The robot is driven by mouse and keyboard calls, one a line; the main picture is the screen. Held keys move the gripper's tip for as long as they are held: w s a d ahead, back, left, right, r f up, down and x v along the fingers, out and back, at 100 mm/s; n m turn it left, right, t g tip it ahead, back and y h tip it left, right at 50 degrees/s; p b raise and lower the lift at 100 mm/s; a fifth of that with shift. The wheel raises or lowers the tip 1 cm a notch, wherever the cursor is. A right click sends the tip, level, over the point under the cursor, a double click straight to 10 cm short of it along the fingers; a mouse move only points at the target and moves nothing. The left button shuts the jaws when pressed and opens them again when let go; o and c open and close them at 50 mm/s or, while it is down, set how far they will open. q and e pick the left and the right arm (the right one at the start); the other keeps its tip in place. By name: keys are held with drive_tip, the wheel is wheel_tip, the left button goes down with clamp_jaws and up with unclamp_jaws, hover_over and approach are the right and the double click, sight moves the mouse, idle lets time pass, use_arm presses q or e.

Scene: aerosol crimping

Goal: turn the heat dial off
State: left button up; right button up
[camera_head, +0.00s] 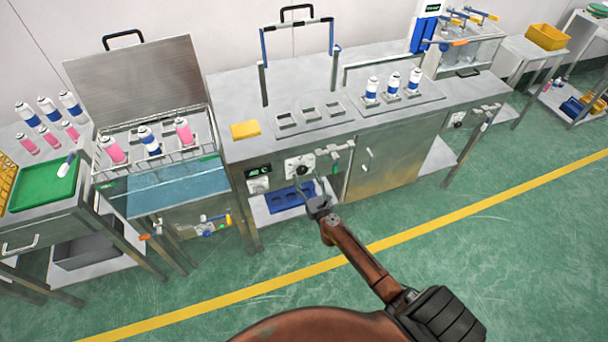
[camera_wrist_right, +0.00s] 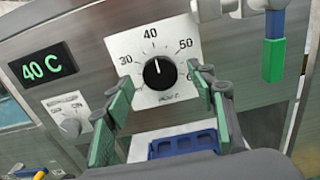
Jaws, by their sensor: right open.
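The heat dial (camera_wrist_right: 158,74) is a black knob on a white plate marked 30, 40 and higher numbers. Its white pointer mark is up, close to 40. In the head view the dial (camera_head: 306,169) is on the front panel of the middle steel bench. My right gripper (camera_wrist_right: 160,92) is open, with its green-padded fingers on either side of the dial, apart from it as far as I can tell. In the head view my right gripper (camera_head: 312,186) is just in front of and below the dial. My left gripper is not in view.
A green display (camera_wrist_right: 45,67) left of the dial reads 40 C. A smaller knob (camera_wrist_right: 70,126) is below it. A green and blue handle (camera_wrist_right: 273,45) sticks out at the right. A blue tray (camera_head: 289,198) lies on the shelf below. The floor in front is clear.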

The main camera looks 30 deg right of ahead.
drive_tip(key=shift+x, duration=1.15)
drive_tip(key=shift+c, duration=0.7)
drive_tip(key=c, duration=1)
